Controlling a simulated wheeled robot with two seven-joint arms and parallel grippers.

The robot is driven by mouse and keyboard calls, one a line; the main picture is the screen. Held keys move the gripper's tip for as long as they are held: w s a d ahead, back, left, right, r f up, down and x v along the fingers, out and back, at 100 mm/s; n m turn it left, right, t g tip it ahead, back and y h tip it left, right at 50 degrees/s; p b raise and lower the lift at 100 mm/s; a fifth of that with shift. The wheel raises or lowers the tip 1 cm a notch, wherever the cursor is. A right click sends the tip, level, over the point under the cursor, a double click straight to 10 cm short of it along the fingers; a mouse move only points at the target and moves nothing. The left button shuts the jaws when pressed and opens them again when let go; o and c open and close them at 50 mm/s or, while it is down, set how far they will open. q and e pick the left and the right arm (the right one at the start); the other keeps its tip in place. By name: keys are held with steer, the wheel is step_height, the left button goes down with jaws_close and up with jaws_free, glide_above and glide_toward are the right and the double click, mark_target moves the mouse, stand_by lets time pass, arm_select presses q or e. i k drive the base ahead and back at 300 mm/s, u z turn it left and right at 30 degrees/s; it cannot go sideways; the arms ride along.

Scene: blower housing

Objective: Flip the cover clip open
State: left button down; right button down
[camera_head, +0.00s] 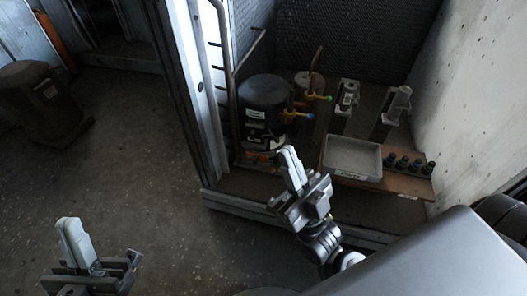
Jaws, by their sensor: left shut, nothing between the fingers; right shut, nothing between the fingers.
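I cannot pick out a cover clip for certain in the head view. A black cylindrical unit (264,97) with a pale label stands inside the housing bay. Small orange and dark parts (257,157) sit at its foot, too small to make out. My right gripper (290,160) is shut and empty, in front of the unit and left of the grey tray, pointing up in the picture. It hides part of what lies behind it. My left gripper (73,238) is shut and empty over the floor at the lower left, far from the bay.
A grey tray (353,157) and several dark capped pieces (405,166) rest on a brown board (374,183). A smaller tank (309,85) and two grey fixtures stand behind. A metal post (196,80) and front sill (235,201) edge the bay.

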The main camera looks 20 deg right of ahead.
mark_target(277, 141)
steer(key=z, duration=0.05)
steer(key=k, duration=1.3)
steer(key=z, duration=0.3)
steer(key=i, duration=0.35)
steer(key=z, duration=0.65)
steer(key=i, duration=1.45)
steer(key=u, duration=0.4)
